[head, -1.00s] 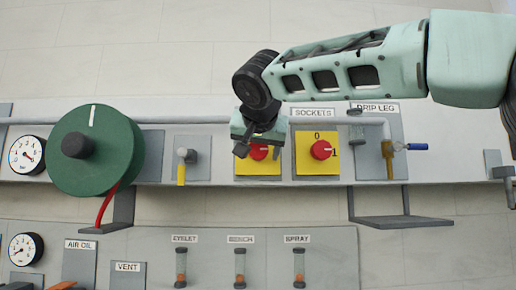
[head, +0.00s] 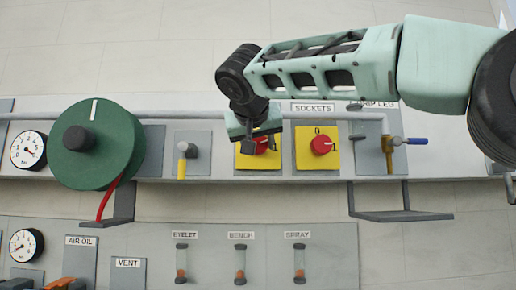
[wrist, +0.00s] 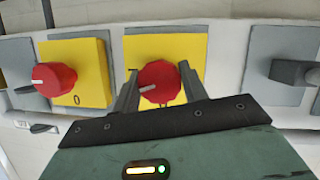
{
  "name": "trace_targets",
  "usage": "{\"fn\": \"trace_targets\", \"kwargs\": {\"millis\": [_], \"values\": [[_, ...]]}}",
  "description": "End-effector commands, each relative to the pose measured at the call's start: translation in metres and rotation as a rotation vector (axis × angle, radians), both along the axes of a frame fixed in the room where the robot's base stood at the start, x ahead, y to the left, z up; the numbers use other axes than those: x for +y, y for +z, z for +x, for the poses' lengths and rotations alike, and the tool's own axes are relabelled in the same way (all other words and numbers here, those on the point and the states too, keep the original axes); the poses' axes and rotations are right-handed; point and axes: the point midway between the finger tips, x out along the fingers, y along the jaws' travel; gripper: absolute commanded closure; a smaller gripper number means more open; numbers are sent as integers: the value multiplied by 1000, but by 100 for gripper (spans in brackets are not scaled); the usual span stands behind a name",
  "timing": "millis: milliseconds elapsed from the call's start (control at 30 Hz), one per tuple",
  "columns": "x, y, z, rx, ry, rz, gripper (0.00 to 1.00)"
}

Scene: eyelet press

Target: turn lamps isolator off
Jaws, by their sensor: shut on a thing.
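A red rotary knob (wrist: 160,80) sits on a yellow plate (wrist: 195,45), the left of two such isolators in the head view (head: 262,145). Its name label is hidden behind my arm. My gripper (wrist: 158,74) is shut on this red knob, one finger at each side. In the wrist view the knob's white mark points left and slightly down, with a small dark mark on the plate at its upper left. The plate's lower part is hidden by my gripper. In the head view my gripper (head: 254,136) covers the plate's upper left.
The sockets isolator (head: 321,145) stands close on the right, its pointer towards 1. A yellow-handled valve (head: 183,160) is close on the left, with a green wheel (head: 95,145) beyond. A drip leg valve (head: 390,145) and a bracket shelf (head: 400,215) are further right.

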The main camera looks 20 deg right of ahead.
Motion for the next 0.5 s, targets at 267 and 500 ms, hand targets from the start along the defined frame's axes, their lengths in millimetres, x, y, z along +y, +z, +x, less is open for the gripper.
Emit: {"fn": "trace_targets", "kwargs": {"millis": [267,500], "values": [[1,-2,0,80,0,-250,80],[1,-2,0,151,-2,-468,80]]}}
